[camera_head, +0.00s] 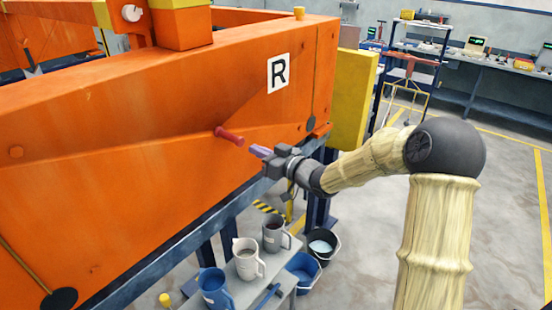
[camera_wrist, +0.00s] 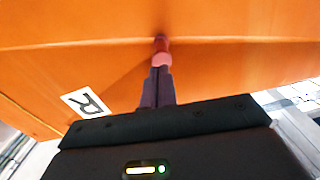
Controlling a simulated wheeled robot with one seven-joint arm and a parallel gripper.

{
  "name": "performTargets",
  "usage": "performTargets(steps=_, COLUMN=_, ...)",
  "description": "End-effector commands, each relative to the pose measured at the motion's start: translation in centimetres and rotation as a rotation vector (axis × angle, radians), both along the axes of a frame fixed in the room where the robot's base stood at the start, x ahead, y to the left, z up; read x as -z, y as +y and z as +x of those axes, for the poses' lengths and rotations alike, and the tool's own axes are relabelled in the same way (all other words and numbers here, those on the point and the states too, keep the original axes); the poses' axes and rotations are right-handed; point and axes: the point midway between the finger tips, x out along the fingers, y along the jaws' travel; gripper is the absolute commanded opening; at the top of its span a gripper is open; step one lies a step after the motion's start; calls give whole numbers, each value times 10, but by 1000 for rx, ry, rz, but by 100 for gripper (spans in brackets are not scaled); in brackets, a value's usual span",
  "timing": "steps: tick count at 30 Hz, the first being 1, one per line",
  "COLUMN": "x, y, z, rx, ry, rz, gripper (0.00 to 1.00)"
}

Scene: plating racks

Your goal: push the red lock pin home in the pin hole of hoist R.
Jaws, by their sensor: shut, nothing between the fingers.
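The red lock pin (camera_head: 230,136) sticks out of the orange side of hoist R (camera_head: 180,110), left of and below the white R plate. Its inner end is hidden, so I cannot tell how deep it sits in the pin hole. My gripper (camera_head: 258,150) is shut and empty, its purple fingers pointing at the pin's outer end from the right. A small gap shows between them in the head view. In the wrist view the pin (camera_wrist: 162,50) shows its pinkish end face just beyond my closed fingertips (camera_wrist: 159,72); there I cannot tell touching from apart.
Below the hoist stands a small table with a blue jug (camera_head: 214,288), a white jug (camera_head: 247,260) and a grey jug (camera_head: 275,234). A blue bucket (camera_head: 303,272) and a black bucket (camera_head: 322,245) stand on the floor. A yellow block (camera_head: 352,98) adjoins the hoist's right end.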

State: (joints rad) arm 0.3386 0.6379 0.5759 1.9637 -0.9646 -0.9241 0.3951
Motion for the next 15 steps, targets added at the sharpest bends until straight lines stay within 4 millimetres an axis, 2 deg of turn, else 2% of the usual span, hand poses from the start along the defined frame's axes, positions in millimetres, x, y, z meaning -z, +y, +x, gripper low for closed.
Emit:
performTargets(steps=5, x=3, y=-17, z=-12, rx=3, ry=-1, rz=-1, gripper=0)
performTargets(steps=15, x=3, y=-69, z=-53, rx=5, ry=-1, rz=-2, gripper=0)
